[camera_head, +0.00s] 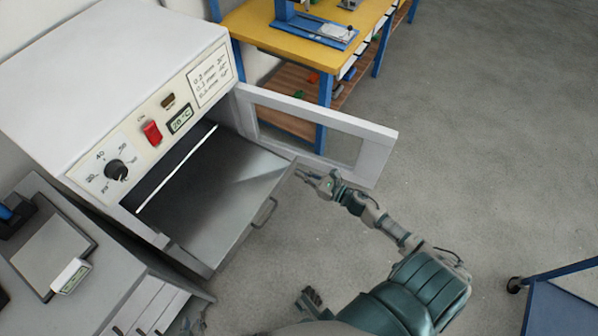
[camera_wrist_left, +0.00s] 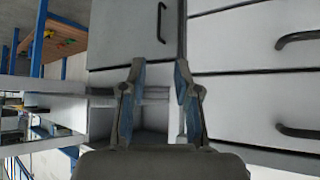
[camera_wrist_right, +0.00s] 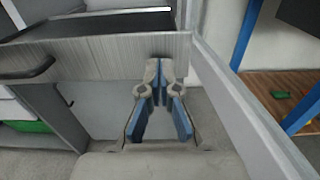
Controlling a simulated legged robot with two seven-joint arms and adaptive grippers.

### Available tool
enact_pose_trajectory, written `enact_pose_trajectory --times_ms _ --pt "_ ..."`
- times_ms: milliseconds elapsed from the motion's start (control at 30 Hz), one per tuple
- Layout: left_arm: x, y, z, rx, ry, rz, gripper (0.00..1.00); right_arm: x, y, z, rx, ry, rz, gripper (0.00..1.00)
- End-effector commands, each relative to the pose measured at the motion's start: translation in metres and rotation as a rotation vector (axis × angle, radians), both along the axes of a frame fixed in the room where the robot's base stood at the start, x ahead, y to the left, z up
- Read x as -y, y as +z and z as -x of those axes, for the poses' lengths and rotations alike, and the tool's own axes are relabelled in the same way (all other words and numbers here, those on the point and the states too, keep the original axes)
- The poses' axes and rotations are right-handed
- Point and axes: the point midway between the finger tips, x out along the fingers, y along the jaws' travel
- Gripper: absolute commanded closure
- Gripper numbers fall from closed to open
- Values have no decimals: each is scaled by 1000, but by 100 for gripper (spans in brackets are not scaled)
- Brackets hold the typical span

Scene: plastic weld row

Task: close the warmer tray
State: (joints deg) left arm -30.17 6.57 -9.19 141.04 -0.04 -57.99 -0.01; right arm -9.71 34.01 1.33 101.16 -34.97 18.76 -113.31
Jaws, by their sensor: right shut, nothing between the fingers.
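The warmer (camera_head: 100,65) is a white box with a dial, a red switch and a display on its front. Its grey tray (camera_head: 215,195) is pulled well out, with a handle (camera_head: 265,212) on its front. In the right wrist view the tray front (camera_wrist_right: 100,58) spans the upper left. My right gripper (camera_head: 305,177) is shut and empty at the tray's front right corner; its fingertips (camera_wrist_right: 160,68) overlap the tray front, and I cannot tell if they touch. My left gripper (camera_wrist_left: 158,68) is open and empty, facing grey cabinet fronts.
The warmer's windowed door (camera_head: 375,150) stands open to the right of my right gripper. A drawer cabinet (camera_head: 140,305) is at lower left. A yellow-topped bench (camera_head: 265,30) stands behind. A blue cart (camera_head: 560,305) is at lower right. Floor between is clear.

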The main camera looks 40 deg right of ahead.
Motion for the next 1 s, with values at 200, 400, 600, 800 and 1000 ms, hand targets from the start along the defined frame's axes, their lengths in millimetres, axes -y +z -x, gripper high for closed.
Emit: enact_pose_trajectory --times_ms 200,400,600,800,1000 --pt "1 2 -4 22 0 4 69 -2 -1 -11 0 -1 -2 100" --pt "1 2 -4 23 -1 5 69 -2 -1 -12 0 -1 -3 100" --pt "2 1 -4 22 -3 7 69 -3 -1 -13 0 0 -3 100" --pt "6 7 -13 93 -8 27 69 -13 -1 -34 1 1 -2 100" --pt "14 22 -34 244 -13 66 69 -31 -3 -78 2 1 -1 100"
